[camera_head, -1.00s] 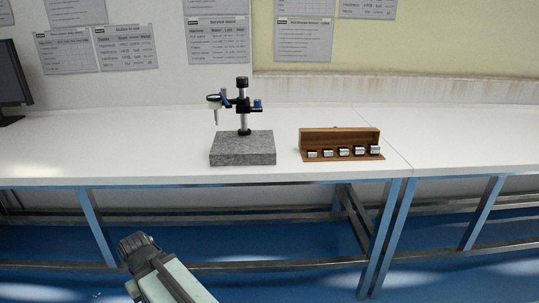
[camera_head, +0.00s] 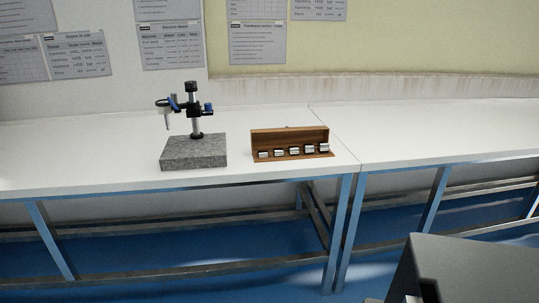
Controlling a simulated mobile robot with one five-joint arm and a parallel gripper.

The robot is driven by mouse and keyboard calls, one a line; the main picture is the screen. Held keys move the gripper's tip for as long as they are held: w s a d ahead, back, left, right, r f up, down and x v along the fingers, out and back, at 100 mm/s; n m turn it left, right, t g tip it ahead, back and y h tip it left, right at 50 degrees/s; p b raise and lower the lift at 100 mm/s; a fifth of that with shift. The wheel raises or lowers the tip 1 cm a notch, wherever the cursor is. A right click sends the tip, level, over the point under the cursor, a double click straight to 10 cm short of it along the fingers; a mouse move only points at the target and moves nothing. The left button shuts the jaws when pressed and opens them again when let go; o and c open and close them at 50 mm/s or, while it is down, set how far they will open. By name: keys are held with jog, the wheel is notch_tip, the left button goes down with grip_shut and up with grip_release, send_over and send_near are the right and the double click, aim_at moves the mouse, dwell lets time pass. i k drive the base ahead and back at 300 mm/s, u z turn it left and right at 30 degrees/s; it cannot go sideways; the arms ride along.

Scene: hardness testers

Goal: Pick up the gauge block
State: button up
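Several small silvery metal blocks stand in a row in a brown wooden holder (camera_head: 289,136) on the white bench; the middle gauge block (camera_head: 294,151) is one of them. They are small in the picture, and I cannot tell them apart by any marking. My gripper does not show in the head view, so I cannot see its fingers or where it is relative to the blocks.
A granite comparator base (camera_head: 194,153) with a dark post and dial gauge (camera_head: 167,112) stands left of the holder. The white bench top (camera_head: 80,158) is otherwise clear. Below are blue and steel legs (camera_head: 341,220). A grey box-like shape (camera_head: 475,265) fills the lower right.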

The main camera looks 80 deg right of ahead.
aim_at(261, 154)
jog(key=z, duration=0.05)
jog(key=k, duration=0.9)
jog(key=z, duration=0.5)
jog(key=i, duration=1)
jog(key=u, duration=0.05)
